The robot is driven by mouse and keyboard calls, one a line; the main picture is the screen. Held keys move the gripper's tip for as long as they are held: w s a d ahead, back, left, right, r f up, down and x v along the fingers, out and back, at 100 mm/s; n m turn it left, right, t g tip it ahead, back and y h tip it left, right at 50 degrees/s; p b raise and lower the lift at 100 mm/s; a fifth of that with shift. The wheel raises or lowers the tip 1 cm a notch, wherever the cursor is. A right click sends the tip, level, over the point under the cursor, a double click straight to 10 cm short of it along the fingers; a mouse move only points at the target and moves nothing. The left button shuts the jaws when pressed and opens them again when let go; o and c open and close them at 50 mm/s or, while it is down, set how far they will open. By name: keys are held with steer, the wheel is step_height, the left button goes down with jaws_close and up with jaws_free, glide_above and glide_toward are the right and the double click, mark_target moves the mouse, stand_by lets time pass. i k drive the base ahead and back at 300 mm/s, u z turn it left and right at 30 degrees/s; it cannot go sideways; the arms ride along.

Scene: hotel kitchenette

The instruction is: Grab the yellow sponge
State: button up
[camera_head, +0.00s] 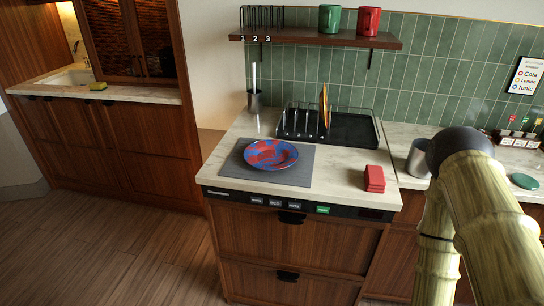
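The yellow sponge (98,86) is small and lies on the light stone counter at the far left, close to the sink (68,79). My arm reaches into the right side of the head view, far from the sponge. My gripper is not in view, so I cannot see whether it is open or shut.
Between the arm and the sponge stands a dishwasher counter (225,170) with a red-blue plate (270,154) on a grey mat (302,172), a dish rack (352,128) and red blocks (374,178). A metal cup (417,158) stands near my arm. The wooden floor (110,240) at left is clear.

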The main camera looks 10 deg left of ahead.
mark_target(96, 86)
steer(key=u, duration=1.6)
steer(key=i, duration=0.35)
steer(key=u, duration=0.5)
steer(key=i, duration=3.5)
steer(key=z, duration=0.65)
